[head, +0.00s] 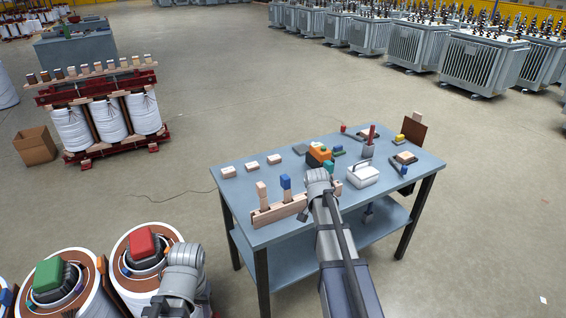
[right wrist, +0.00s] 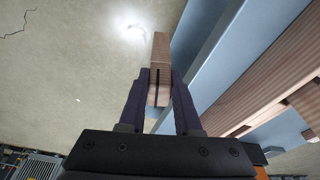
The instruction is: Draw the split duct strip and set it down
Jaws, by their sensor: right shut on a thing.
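The split duct strip (right wrist: 160,52) is a light wooden bar with a dark slit along its face, seen in the right wrist view. My right gripper (right wrist: 160,84) is shut on it, a finger on each side. In the head view my right wrist (head: 319,178) is over the table and hides the fingers and most of what they hold. A wooden rack (head: 278,212) stands on the table left of that wrist. It bears an upright plain wooden strip (head: 262,195) and a blue-topped one (head: 285,183). My left wrist (head: 183,262) is at the lower left; its fingers cannot be made out.
The blue-grey table (head: 258,238) bears several pale blocks (head: 251,167), an orange-and-black tool (head: 318,155), a white box (head: 362,177) and a red cylinder in a holder (head: 370,140). Large coils (head: 140,255) stand at the lower left, near my left arm.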

